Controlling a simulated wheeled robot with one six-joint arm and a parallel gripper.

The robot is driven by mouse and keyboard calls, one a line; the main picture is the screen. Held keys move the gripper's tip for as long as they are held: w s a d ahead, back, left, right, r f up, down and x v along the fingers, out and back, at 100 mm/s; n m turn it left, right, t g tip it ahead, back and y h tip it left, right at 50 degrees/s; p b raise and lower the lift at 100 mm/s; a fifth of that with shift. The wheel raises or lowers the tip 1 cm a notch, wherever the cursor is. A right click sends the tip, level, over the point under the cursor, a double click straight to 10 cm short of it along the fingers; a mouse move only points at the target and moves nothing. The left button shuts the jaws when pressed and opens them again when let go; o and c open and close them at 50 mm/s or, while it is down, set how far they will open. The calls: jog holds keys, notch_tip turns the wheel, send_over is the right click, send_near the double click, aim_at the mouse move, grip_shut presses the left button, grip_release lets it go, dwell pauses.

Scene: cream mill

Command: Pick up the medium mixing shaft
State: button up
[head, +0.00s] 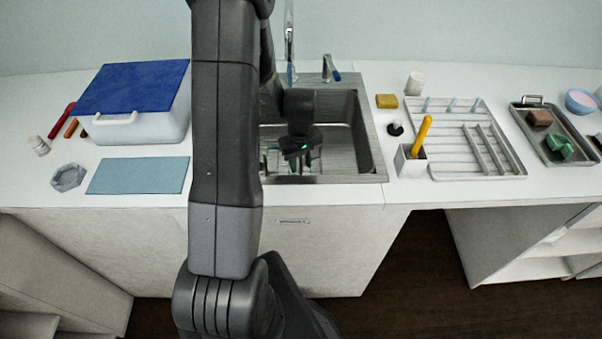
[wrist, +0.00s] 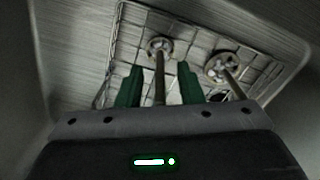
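In the wrist view, two mixing shafts with round slotted ends are in the sink by a wire rack. One shaft (wrist: 160,76) stands between the two green fingers of my gripper (wrist: 160,84), with gaps on both sides, so the gripper is open around it. The other shaft (wrist: 232,80) is to the right, outside the fingers. I cannot tell from size which is the medium one. In the head view my gripper (head: 301,150) is low over the sink; the shafts are mostly hidden there.
The wire rack (wrist: 200,50) lies on the sink floor. The steel sink (head: 374,150) has walls around my gripper, and a faucet (head: 290,45) stands behind. A white drainer (head: 455,172) and a holder with a yellow-handled tool (head: 422,135) are to the right; a blue-lidded box (head: 135,88) is left.

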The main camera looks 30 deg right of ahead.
grip_shut()
jog(key=shift+r, duration=0.1)
